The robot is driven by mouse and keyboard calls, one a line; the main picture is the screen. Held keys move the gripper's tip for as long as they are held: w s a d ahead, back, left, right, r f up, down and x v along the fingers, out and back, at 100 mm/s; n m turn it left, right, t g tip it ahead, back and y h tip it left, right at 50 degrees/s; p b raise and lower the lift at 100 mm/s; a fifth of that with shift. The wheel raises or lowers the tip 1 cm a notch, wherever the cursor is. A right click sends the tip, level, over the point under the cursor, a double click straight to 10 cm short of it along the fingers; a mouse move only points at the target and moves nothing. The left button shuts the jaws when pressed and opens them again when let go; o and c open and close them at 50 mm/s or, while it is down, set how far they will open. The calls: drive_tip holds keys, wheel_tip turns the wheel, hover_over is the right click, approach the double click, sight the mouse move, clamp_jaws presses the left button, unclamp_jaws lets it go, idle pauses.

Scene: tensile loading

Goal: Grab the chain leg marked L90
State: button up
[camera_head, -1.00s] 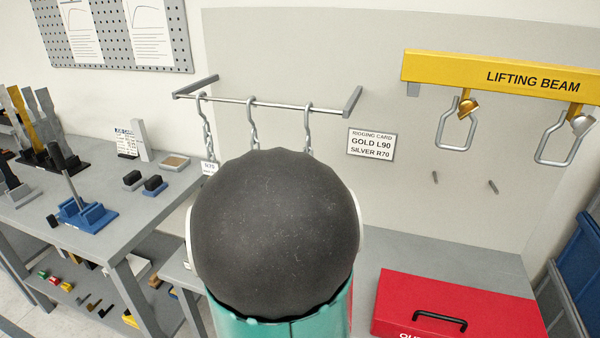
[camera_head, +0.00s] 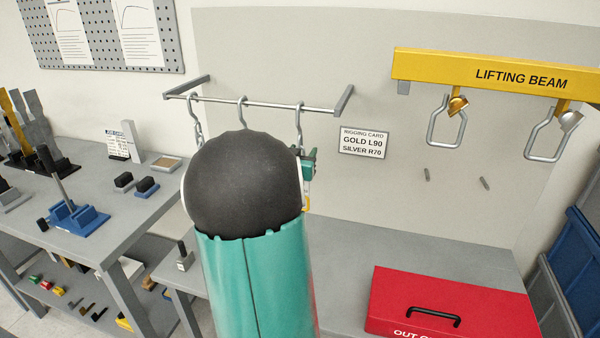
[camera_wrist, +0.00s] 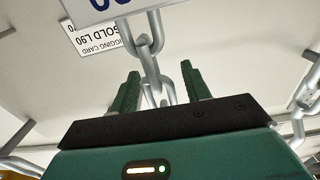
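My gripper (camera_wrist: 160,88) is open in the wrist view, with its two green fingers on either side of a silver chain leg (camera_wrist: 150,68). The fingers stand apart from each other, and the chain hangs between them. A white tag (camera_wrist: 95,9) with blue print shows at the top edge, cut off, so its full marking cannot be read. In the head view, my gripper (camera_head: 309,165) is partly hidden by my arm, beside the rightmost hanging chain (camera_head: 299,122). The lower parts of the chains are hidden behind my arm.
The chains hang from a wall rail (camera_head: 265,103). The rigging card (camera_head: 364,142) reads GOLD L90, SILVER R70. A yellow lifting beam (camera_head: 440,69) with two shackles is at right. A red box (camera_head: 450,300) stands on the grey bench, with clear bench behind it.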

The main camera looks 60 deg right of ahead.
clamp_jaws()
drive_tip(key=shift+r, duration=0.15)
idle(1.1)
